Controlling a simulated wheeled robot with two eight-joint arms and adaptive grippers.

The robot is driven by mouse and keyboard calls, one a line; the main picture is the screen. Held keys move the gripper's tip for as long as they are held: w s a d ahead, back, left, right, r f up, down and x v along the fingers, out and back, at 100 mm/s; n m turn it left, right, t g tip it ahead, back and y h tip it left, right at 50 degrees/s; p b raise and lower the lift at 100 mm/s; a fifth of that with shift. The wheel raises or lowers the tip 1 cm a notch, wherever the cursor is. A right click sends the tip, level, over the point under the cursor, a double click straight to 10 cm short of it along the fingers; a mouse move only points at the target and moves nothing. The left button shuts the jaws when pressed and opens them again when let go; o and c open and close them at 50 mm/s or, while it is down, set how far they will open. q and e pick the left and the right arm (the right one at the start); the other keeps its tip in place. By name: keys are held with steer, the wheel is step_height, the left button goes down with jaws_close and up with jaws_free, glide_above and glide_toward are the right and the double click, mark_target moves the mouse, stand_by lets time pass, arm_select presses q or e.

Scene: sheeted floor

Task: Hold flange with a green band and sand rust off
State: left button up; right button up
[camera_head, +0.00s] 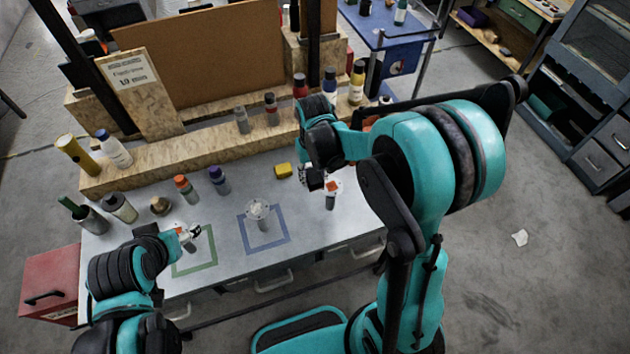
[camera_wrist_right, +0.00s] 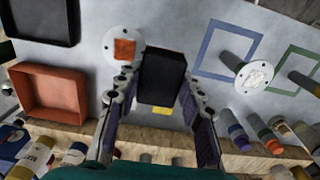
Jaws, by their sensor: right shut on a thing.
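My right gripper (camera_head: 314,180) is shut on a black block (camera_wrist_right: 162,76), which sits between its fingers in the right wrist view. Beside the block stands a flange (camera_head: 332,190) with an orange-brown rust patch on its pale round plate (camera_wrist_right: 110,45). Whether block and flange touch is unclear. A second flange (camera_head: 258,210) stands upright in the blue taped square and shows no orange patch. A third stem (camera_wrist_right: 304,81) shows at the green taped square (camera_head: 212,262). My left gripper (camera_head: 190,236) is beside that square, near something white and orange; its grip is unclear. I cannot make out a green band.
A yellow block (camera_head: 283,171) lies on the grey table. Bottles and cans line its left and back edges, along a wooden ledge (camera_head: 170,151). A red tray (camera_wrist_right: 20,95) and a black tray (camera_wrist_right: 70,25) show in the right wrist view. A red toolbox (camera_head: 50,285) stands left.

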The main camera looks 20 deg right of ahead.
mark_target(312, 172)
steer(key=r, duration=0.2)
steer(key=w+r, duration=0.1)
steer(key=r, duration=0.5)
steer(key=shift+w, duration=0.15)
steer(key=a+f, duration=0.2)
steer(key=a, duration=0.7)
steer(key=s+a+f, duration=0.1)
steer(key=a+f, duration=0.2)
steer(key=a, duration=0.6)
steer(key=shift+s+f, duration=0.15)
steer(key=shift+f, duration=0.2)
